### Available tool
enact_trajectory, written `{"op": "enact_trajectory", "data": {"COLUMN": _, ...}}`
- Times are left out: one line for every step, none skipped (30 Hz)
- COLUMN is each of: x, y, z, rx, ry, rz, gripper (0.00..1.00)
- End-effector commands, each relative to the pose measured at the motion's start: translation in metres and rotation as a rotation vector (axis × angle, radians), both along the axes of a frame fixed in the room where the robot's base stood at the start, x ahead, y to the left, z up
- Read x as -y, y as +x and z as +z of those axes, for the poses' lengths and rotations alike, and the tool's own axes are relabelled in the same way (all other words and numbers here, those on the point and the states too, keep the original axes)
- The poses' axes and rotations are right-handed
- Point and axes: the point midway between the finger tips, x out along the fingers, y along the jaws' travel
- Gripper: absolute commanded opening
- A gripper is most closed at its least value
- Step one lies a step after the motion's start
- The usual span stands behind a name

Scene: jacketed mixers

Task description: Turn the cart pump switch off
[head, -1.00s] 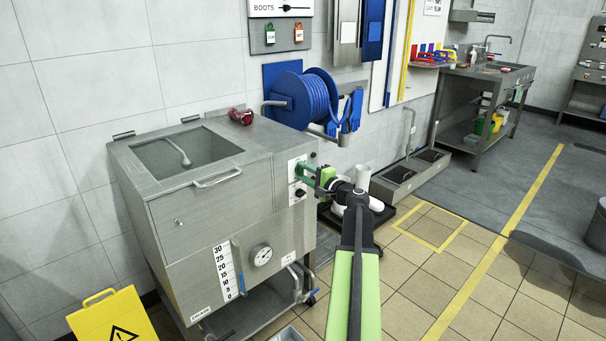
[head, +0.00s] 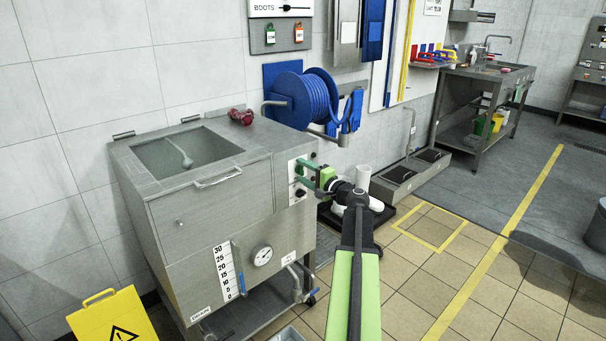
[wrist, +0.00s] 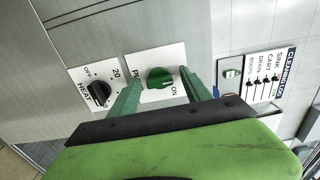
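The cart pump switch is a round green knob (wrist: 160,77) on a white plate lettered "PU…", partly covered, and "ON". Its exact pointing direction is hard to tell. My gripper (wrist: 159,80) is open, with one green finger on each side of the knob and a gap to each. In the head view, my gripper (head: 299,171) is at the control panel on the right side of the steel cart (head: 225,205). The knob is hard to make out there.
A black heat knob (wrist: 98,94) sits left of the pump plate, close to my left finger. A cleaning log board (wrist: 258,80) shows at the right in the wrist view. A blue hose reel (head: 305,97) hangs behind the cart. A yellow warning sign (head: 112,318) stands front left.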

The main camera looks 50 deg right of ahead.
Motion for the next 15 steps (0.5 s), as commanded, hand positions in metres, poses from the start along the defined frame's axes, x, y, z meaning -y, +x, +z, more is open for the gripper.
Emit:
{"op": "enact_trajectory", "data": {"x": 0.0, "y": 0.0, "z": 0.0, "rx": 0.0, "ry": 0.0, "rz": 0.0, "gripper": 0.56}}
{"op": "enact_trajectory", "data": {"x": 0.0, "y": 0.0, "z": 0.0, "rx": 0.0, "ry": 0.0, "rz": 0.0, "gripper": 0.56}}
{"op": "enact_trajectory", "data": {"x": 0.0, "y": 0.0, "z": 0.0, "rx": 0.0, "ry": 0.0, "rz": 0.0, "gripper": 0.56}}
{"op": "enact_trajectory", "data": {"x": 0.0, "y": 0.0, "z": 0.0, "rx": 0.0, "ry": 0.0, "rz": 0.0, "gripper": 0.56}}
{"op": "enact_trajectory", "data": {"x": 0.0, "y": 0.0, "z": 0.0, "rx": 0.0, "ry": 0.0, "rz": 0.0, "gripper": 0.56}}
{"op": "enact_trajectory", "data": {"x": 0.0, "y": -0.001, "z": 0.0, "rx": 0.0, "ry": 0.0, "rz": 0.0, "gripper": 0.56}}
{"op": "enact_trajectory", "data": {"x": 0.0, "y": -0.003, "z": 0.0, "rx": 0.0, "ry": 0.0, "rz": 0.0, "gripper": 0.56}}
{"op": "enact_trajectory", "data": {"x": -0.001, "y": -0.005, "z": 0.0, "rx": 0.0, "ry": 0.0, "rz": 0.0, "gripper": 0.56}}
{"op": "enact_trajectory", "data": {"x": -0.001, "y": -0.01, "z": 0.0, "rx": 0.0, "ry": 0.0, "rz": 0.0, "gripper": 0.56}}
{"op": "enact_trajectory", "data": {"x": -0.002, "y": -0.014, "z": 0.0, "rx": 0.0, "ry": 0.0, "rz": 0.0, "gripper": 0.56}}
{"op": "enact_trajectory", "data": {"x": -0.003, "y": -0.02, "z": 0.0, "rx": 0.0, "ry": 0.0, "rz": -0.001, "gripper": 0.56}}
{"op": "enact_trajectory", "data": {"x": -0.003, "y": -0.03, "z": 0.0, "rx": 0.0, "ry": 0.0, "rz": -0.003, "gripper": 0.56}}
{"op": "enact_trajectory", "data": {"x": -0.004, "y": -0.037, "z": 0.0, "rx": 0.0, "ry": 0.0, "rz": -0.003, "gripper": 0.56}}
{"op": "enact_trajectory", "data": {"x": -0.005, "y": -0.046, "z": 0.0, "rx": 0.0, "ry": 0.0, "rz": -0.002, "gripper": 0.56}}
{"op": "enact_trajectory", "data": {"x": -0.006, "y": -0.058, "z": 0.0, "rx": 0.0, "ry": 0.0, "rz": -0.004, "gripper": 0.56}}
